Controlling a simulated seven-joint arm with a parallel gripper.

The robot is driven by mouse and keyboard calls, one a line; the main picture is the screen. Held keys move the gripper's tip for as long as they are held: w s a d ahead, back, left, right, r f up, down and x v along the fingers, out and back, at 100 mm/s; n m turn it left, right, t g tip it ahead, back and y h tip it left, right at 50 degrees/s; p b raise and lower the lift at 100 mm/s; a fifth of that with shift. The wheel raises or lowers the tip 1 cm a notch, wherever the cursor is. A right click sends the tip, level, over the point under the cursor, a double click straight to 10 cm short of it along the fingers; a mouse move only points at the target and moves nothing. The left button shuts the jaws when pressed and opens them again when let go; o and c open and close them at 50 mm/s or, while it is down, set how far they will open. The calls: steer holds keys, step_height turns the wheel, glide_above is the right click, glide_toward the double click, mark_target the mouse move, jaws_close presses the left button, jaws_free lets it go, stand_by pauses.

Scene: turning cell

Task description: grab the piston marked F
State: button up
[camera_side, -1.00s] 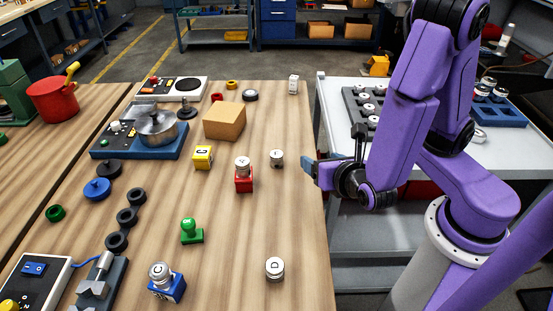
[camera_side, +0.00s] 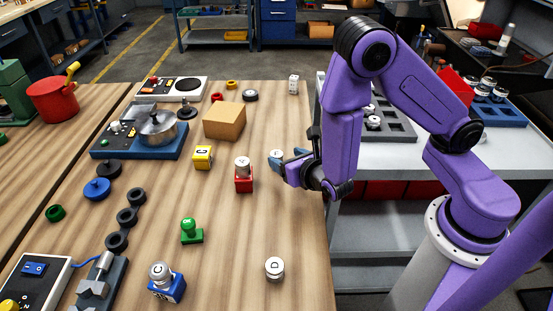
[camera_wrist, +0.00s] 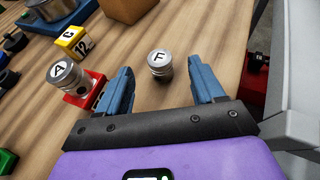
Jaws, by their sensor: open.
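The piston marked F (camera_wrist: 160,64) is a short silver cylinder with a dark F on its white top. It stands upright on the wooden table, just ahead of my fingertips and roughly between their lines in the wrist view. In the side view the piston (camera_side: 276,154) is partly hidden by a finger. My gripper (camera_wrist: 159,77) is open and empty, with a blue finger on each side. In the side view my gripper (camera_side: 289,163) is low at the table's right part, beside the piston. I cannot tell whether a finger touches it.
The piston marked A (camera_wrist: 65,73) stands on a red block (camera_wrist: 88,88) left of my gripper. A yellow block (camera_wrist: 73,42) and a cardboard box (camera_side: 224,121) lie beyond. A piston marked D (camera_side: 275,267) stands nearer the front. Table between is clear.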

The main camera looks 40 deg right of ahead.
mark_target(278, 156)
steer(key=shift+f+x, duration=0.15)
steer(key=shift+x, duration=1.55)
steer(key=shift+f+x, duration=0.1)
steer(key=shift+x, duration=1.6)
steer(key=shift+s+a, duration=0.1)
steer(key=shift+a, duration=0.05)
steer(key=c, duration=1.1)
